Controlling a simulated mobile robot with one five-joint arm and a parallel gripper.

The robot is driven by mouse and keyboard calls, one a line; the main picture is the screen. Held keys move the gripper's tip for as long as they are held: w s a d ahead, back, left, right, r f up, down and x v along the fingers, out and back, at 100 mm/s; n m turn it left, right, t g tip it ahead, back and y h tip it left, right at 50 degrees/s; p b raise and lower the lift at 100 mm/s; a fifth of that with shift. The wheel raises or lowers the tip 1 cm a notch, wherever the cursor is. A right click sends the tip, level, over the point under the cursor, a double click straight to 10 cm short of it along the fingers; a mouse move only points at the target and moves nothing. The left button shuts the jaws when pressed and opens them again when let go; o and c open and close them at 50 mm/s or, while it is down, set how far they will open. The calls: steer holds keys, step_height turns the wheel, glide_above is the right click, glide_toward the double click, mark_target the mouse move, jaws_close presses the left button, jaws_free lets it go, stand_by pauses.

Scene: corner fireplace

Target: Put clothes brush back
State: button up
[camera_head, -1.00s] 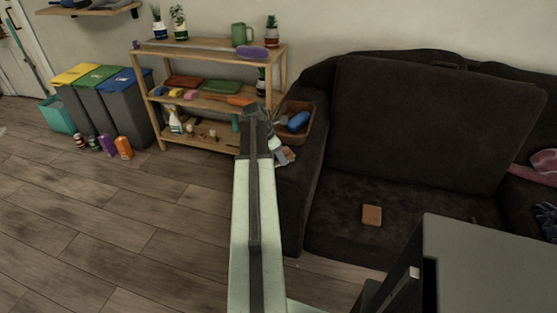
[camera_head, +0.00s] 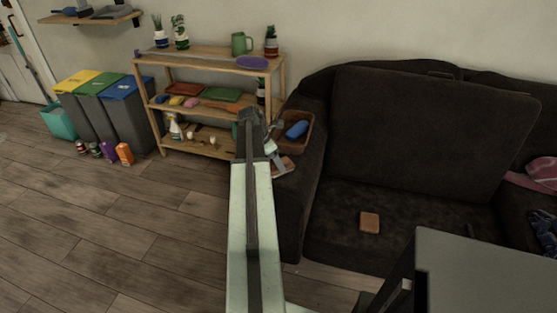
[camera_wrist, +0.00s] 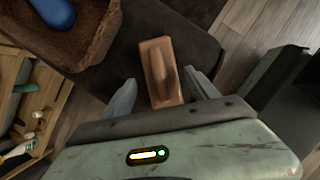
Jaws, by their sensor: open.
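A brown wooden block with a raised grip, likely the clothes brush (camera_wrist: 156,62), lies on the dark sofa arm in the wrist view. It also shows, partly hidden by my gripper, in the head view (camera_head: 287,165). My gripper (camera_wrist: 161,80) is open, with one finger on each side of the brush's near part. I cannot tell whether the fingers touch it or how far above the sofa arm they are. Another small brown block (camera_head: 370,222) lies on the sofa seat.
A brown basket (camera_head: 308,140) holding a blue object (camera_head: 297,129) sits beside the brush on the sofa arm. A wooden shelf (camera_head: 200,55) with plants, a mug and cleaning things stands behind my arm. Bins (camera_head: 125,110) stand at left.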

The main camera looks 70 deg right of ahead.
steer(key=p+v, duration=0.6)
steer(key=v, duration=0.2)
steer(key=w+a+f+m+t+y, duration=0.1)
steer(key=w+a+m, duration=0.1)
steer(key=w+a, duration=1.25)
steer(key=w+a+m+t, duration=0.25)
steer(key=w+a, duration=0.85)
steer(key=a, duration=0.6)
steer(key=w+a+m+y, duration=0.2)
steer(key=a+m, duration=0.3)
steer(key=a, duration=2.7)
steer(key=shift+w+a+f, duration=0.3)
steer(key=shift+a, duration=0.1)
steer(key=shift+g, duration=0.25)
